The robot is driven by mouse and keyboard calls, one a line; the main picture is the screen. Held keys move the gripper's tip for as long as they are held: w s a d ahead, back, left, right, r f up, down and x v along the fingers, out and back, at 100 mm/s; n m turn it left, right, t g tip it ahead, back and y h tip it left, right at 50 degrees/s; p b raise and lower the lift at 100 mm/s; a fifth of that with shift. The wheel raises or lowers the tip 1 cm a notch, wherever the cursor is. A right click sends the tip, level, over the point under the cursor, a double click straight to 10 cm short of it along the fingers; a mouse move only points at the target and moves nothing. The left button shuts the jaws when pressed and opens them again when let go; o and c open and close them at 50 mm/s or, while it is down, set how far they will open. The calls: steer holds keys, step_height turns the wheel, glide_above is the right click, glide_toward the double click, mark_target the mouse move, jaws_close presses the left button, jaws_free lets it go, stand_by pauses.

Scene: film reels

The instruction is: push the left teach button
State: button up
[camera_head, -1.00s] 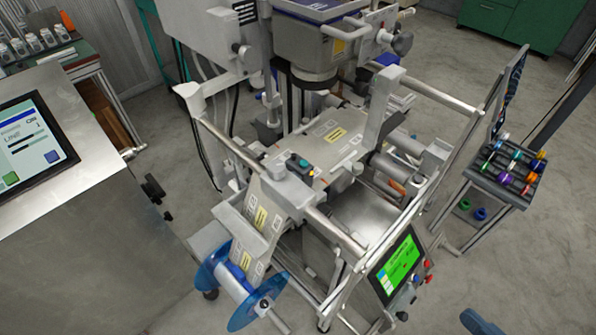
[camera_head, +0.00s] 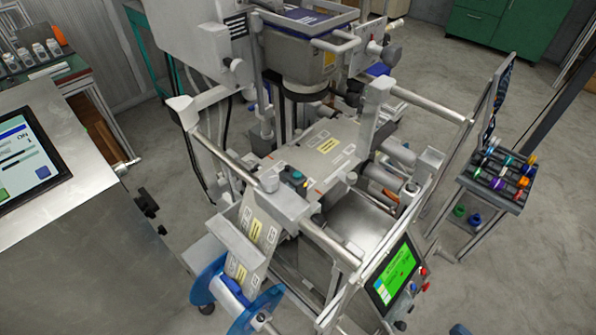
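The labelling machine (camera_head: 345,210) stands in the middle of the view, with a printed label web (camera_head: 325,146) running over its plate and down to a blue reel (camera_head: 207,290). A small dark sensor block with a teal top (camera_head: 291,175) sits on the cross bar above the web. A tiny yellow part (camera_head: 307,183) is just right of it. The teach buttons are too small to make out, so I cannot tell which is the left one. My gripper is not in view.
A green touch screen (camera_head: 393,274) with red knobs (camera_head: 424,286) beside it is at the front right. A metal cabinet (camera_head: 85,220) with a display fills the left. A rack of coloured reels (camera_head: 497,178) stands right. Grey floor (camera_head: 520,270) is open at the right.

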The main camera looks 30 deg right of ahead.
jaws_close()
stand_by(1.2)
